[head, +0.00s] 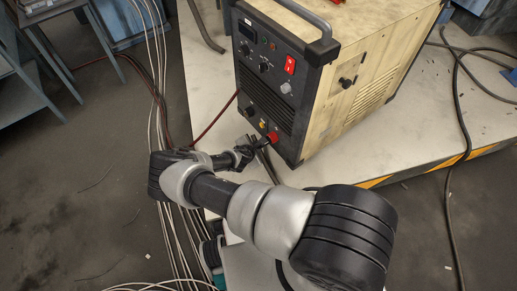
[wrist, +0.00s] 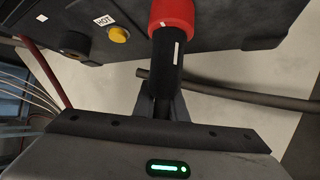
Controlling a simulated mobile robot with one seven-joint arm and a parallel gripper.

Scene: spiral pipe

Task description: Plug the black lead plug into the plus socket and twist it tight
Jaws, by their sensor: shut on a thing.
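The black lead plug (wrist: 167,66) is between the fingers of my gripper (wrist: 164,108) in the wrist view. My gripper is shut on it. The plug's far end meets the red collar of a socket (wrist: 172,12), apparently the plus socket; how deep it sits is hidden. A white line on the plug lies a little right of a small white mark on the collar. In the head view the red socket (head: 271,137) is low on the front of the welding machine (head: 264,82), with my gripper (head: 257,144) right in front of it.
A yellow button (wrist: 118,34) beside a HOT label and a dark round socket (wrist: 75,43) are left of the red collar. A dark cable (wrist: 235,95) runs right behind the plug. Pale hoses (head: 158,70) lie left of the machine on the floor.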

